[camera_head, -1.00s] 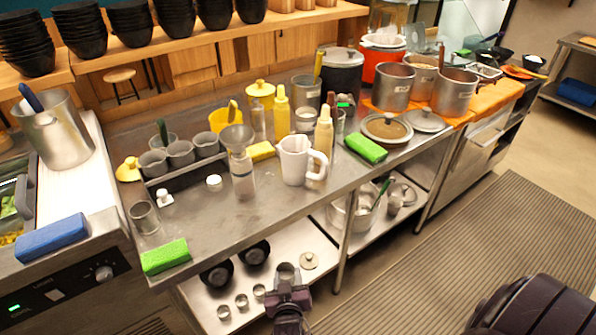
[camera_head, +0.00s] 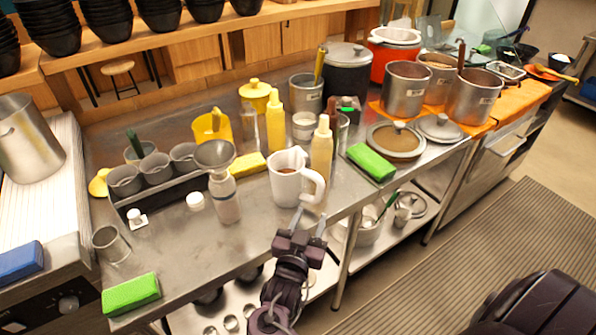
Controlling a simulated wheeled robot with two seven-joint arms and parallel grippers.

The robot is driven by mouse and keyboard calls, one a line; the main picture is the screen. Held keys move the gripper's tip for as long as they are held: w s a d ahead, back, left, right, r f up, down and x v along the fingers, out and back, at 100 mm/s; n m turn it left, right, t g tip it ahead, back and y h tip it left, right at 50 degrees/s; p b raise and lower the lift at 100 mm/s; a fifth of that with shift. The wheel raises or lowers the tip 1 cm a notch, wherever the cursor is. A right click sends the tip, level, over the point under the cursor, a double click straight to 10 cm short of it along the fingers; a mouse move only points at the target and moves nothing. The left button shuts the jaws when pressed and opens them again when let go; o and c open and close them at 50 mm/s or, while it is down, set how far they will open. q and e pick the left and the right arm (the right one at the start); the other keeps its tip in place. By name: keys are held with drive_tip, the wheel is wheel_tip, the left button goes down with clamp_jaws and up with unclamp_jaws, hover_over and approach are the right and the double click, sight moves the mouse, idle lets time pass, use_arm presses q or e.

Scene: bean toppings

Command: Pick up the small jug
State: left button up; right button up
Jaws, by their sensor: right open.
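The small jug (camera_head: 286,184) is white with a handle on its right side. It stands upright on the steel counter near the front edge, and something brown shows inside it. My right gripper (camera_head: 308,222) is open and empty, just in front of and below the jug in the picture, with its fingers pointing toward it. It appears apart from the jug, though the exact gap is hard to judge. My left gripper is not in view.
A cream bottle (camera_head: 322,150) stands close behind the jug's handle. A bottle with a funnel (camera_head: 224,190) stands to the left. Green sponges (camera_head: 371,162) lie on the counter (camera_head: 190,255), whose front left part is mostly clear.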

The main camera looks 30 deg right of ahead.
sight(318, 198)
drive_tip(key=shift+x, duration=1)
drive_tip(key=shift+w+d+r+p, duration=0.6)
drive_tip(key=shift+w+d+p, duration=0.05)
drive_tip(key=shift+d+p, duration=0.15)
drive_tip(key=x, duration=0.2)
drive_tip(key=shift+w+d+f+p, duration=0.15)
drive_tip(key=shift+w+d+p, duration=0.1)
drive_tip(key=shift+d+p, duration=0.1)
drive_tip(key=shift+w+d, duration=0.25)
drive_tip(key=shift+f, duration=0.1)
clamp_jaws()
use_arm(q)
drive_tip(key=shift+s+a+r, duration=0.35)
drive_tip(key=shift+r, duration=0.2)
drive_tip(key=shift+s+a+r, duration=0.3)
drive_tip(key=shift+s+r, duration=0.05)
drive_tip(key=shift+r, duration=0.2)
